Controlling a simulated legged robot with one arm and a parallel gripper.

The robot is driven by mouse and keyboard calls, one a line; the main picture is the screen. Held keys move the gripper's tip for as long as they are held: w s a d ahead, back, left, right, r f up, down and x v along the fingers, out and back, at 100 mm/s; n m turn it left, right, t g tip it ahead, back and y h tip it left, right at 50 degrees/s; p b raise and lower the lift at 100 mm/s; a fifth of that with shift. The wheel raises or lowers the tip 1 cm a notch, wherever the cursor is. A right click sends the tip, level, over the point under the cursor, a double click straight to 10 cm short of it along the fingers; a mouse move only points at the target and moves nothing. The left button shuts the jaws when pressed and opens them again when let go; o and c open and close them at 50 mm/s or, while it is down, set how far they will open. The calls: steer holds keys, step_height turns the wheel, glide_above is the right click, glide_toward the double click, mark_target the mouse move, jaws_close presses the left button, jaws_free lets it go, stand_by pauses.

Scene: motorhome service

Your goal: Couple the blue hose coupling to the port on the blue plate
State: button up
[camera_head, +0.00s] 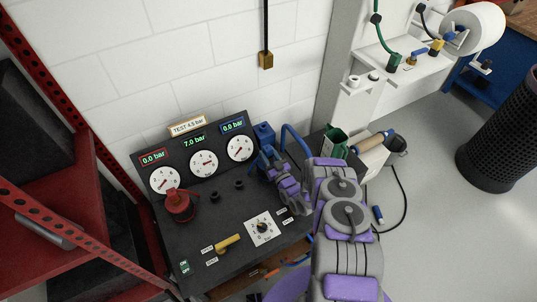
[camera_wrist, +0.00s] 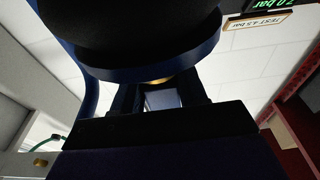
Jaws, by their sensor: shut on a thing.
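My gripper (camera_head: 268,160) is at the right side of the dark test panel, below the blue-marked gauge. It is shut on the blue hose coupling (camera_wrist: 150,58), whose dark body, blue rim and a bit of brass fill the top of the wrist view. The blue hose (camera_head: 297,137) loops to the right of the gripper. A blue block (camera_head: 264,133) shows just above the fingers; I cannot tell whether it is part of the coupling or of the panel. The blue plate and its port cannot be made out, and whether the coupling touches a port is hidden.
The panel (camera_head: 225,245) carries three gauges, a red coupling (camera_head: 180,205), two dark knobs or ports, a yellow lever (camera_head: 228,243) and a dial (camera_head: 262,228). A red rack (camera_head: 70,170) stands left. A dark bin (camera_head: 500,125) stands right, with open floor before it.

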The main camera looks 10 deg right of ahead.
stand_by(0.3)
steer(key=shift+r+p, duration=0.65)
steer(key=shift+r, duration=0.55)
steer(key=shift+r+p, duration=0.25)
steer(key=shift+p, duration=0.1)
stand_by(1.0)
steer(key=shift+f+b, duration=0.6)
steer(key=shift+f, duration=0.95)
steer(key=o, duration=1.3)
steer(key=shift+f, duration=0.1)
steer(key=shift+s, duration=0.1)
